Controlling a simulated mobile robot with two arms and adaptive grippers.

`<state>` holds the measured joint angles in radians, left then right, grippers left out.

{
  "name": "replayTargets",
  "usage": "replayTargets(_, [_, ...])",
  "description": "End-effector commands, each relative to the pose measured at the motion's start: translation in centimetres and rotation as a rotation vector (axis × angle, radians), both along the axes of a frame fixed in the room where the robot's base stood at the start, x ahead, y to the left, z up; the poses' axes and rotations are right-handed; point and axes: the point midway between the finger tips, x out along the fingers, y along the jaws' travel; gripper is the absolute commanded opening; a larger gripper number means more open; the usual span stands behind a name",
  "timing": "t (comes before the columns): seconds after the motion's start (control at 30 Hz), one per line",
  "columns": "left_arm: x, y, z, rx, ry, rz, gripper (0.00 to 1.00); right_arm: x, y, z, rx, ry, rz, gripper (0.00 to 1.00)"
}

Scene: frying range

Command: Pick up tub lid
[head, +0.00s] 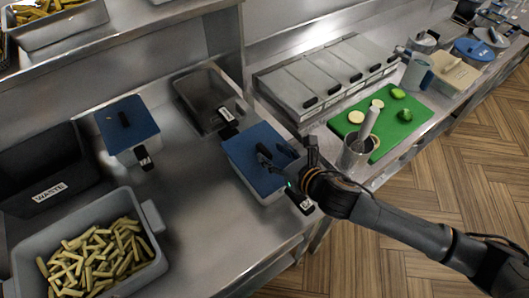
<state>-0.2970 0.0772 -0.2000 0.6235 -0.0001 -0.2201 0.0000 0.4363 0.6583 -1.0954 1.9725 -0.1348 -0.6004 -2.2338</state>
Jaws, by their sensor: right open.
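A tub with a blue lid (245,157) stands on the steel counter near its front edge. My right gripper (270,160) is over the right half of this lid, its dark fingers open. Whether the fingers touch the lid or its handle I cannot tell; the gripper hides that part. A second tub with a blue lid (140,131) and a black handle stands farther left. My left gripper is not in view.
A grey bin of cut fries (151,216) and a black waste bin (75,185) stand at left. At right are lidded steel containers (310,75), a green cutting board (400,131) and a metal cup (347,160). Bare counter lies between the two blue-lidded tubs.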

Motion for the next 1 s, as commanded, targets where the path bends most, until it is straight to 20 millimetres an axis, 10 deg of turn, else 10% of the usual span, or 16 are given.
replayTargets(0.57, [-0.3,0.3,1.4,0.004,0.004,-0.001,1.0,2.6,2.3,-1.3,0.0,0.0,0.0,0.45])
replayTargets(0.8, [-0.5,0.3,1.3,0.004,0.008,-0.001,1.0,2.6,2.3,-1.3,0.0,0.0,0.0,0.0])
replayTargets(1.0, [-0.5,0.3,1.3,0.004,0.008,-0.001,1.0,2.6,2.3,-1.3,0.001,-0.001,0.001,0.0])
